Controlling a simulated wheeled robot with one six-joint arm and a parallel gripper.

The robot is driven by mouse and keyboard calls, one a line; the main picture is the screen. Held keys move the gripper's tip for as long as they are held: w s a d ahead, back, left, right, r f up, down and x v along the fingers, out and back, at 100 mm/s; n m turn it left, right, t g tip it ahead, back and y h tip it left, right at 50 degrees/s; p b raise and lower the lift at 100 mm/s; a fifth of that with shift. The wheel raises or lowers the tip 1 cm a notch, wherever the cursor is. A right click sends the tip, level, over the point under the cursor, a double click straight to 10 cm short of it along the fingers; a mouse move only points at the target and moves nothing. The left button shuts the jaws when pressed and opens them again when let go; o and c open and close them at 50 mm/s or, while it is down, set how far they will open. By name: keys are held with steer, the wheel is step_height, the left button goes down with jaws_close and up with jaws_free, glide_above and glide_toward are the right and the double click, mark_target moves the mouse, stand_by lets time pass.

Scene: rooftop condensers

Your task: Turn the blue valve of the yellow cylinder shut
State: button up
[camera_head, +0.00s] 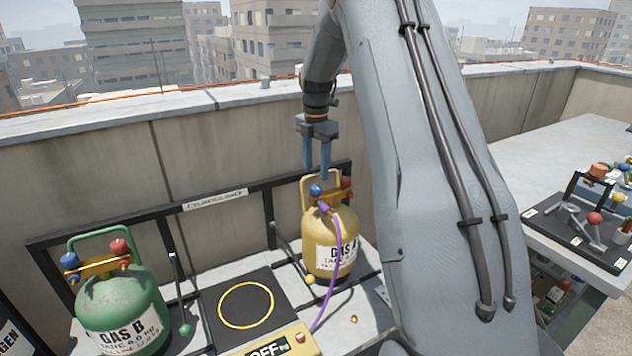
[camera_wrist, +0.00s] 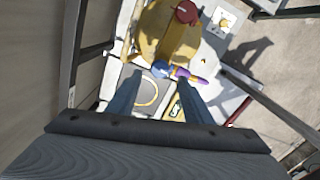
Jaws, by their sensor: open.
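The yellow cylinder (camera_head: 328,245) stands upright at the rack, labelled "GAS A", with a yellow handle on top. Its blue valve (camera_head: 316,190) is at the left of the top and a red valve (camera_head: 347,183) at the right. A purple hose (camera_head: 340,260) is attached near the blue valve. My gripper (camera_head: 317,172) points down just above the blue valve, fingers apart and empty. In the wrist view the blue valve (camera_wrist: 161,68) shows beyond and between the fingertips (camera_wrist: 160,85). I cannot tell the exact gap.
A green "GAS B" cylinder (camera_head: 122,310) stands at the left with its own blue and red valves. A black pad with a yellow ring (camera_head: 215,313) lies between the cylinders. A yellow box marked "OFF" (camera_head: 283,343) sits in front. A bench with tools (camera_head: 575,235) is at the right.

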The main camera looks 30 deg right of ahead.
mark_target(316, 187)
steer(key=shift+f+p, duration=0.55)
steer(key=shift+f, duration=2.25)
steer(key=c, duration=1.1)
steer(key=shift+o, duration=0.2)
